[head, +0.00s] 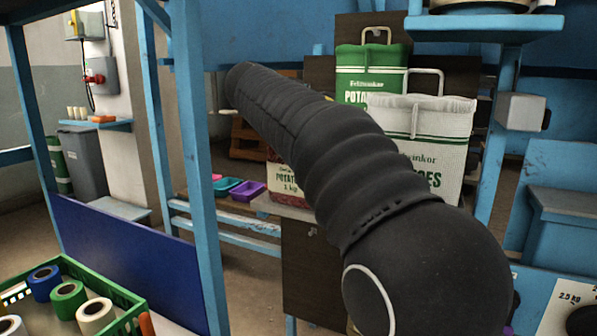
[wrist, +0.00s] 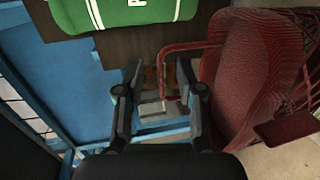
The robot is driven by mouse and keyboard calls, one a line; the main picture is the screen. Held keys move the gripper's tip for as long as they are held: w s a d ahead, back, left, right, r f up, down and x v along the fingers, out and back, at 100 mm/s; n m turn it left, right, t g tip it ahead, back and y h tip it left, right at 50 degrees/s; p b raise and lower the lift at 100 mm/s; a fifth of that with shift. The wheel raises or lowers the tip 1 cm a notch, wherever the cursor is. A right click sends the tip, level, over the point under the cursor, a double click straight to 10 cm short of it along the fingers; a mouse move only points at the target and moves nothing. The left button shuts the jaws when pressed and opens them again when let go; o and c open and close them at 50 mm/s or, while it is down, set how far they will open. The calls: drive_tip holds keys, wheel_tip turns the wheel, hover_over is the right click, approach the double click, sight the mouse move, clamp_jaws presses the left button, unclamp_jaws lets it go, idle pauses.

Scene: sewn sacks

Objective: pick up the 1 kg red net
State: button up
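A red net sack (wrist: 245,70) fills the right of the wrist view, with its red handle (wrist: 185,47) reaching left. My gripper (wrist: 158,95) is open, with the handle's loop showing between its two fingers; I cannot tell whether it is between them in depth or beyond them. The right finger is close to the sack's left side. No weight can be read on this net.
The green sack (wrist: 130,10) also shows at the top of the wrist view. Blue posts (head: 200,170) stand left. A green crate (head: 120,300) holds rolls at lower left.

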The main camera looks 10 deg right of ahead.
drive_tip(key=x, duration=0.3)
clamp_jaws()
drive_tip(key=shift+s+r, duration=0.1)
